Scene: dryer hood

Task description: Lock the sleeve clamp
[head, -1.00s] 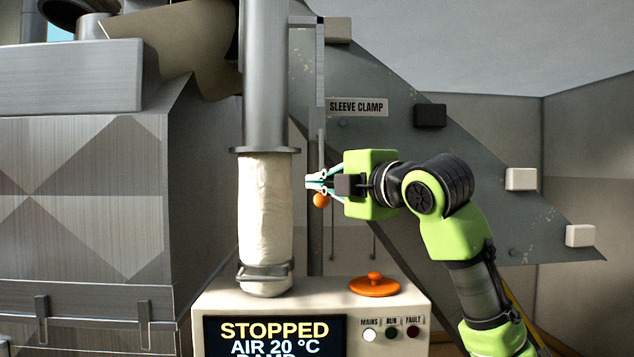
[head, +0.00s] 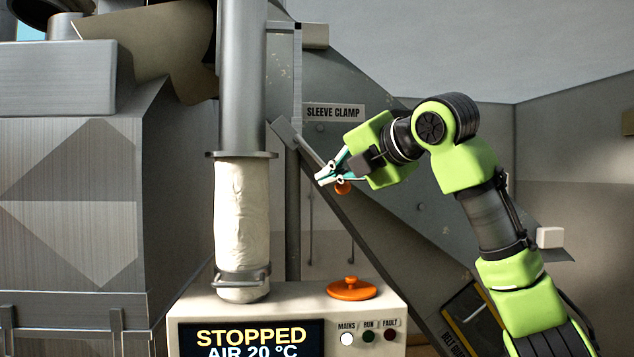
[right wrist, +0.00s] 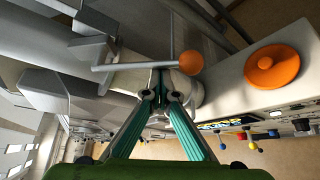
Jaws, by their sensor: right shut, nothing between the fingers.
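The white sleeve (head: 241,215) hangs under the flange (head: 241,155) of the grey pipe. My left gripper is out of view.
A cabinet (head: 190,305) with a STOPPED screen (head: 250,338) stands below, with an orange knob (head: 351,289) on top. A wire ring (head: 241,277) circles the sleeve's lower end. A large metal housing (head: 70,220) fills the left. A white block (head: 550,237) is at right.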

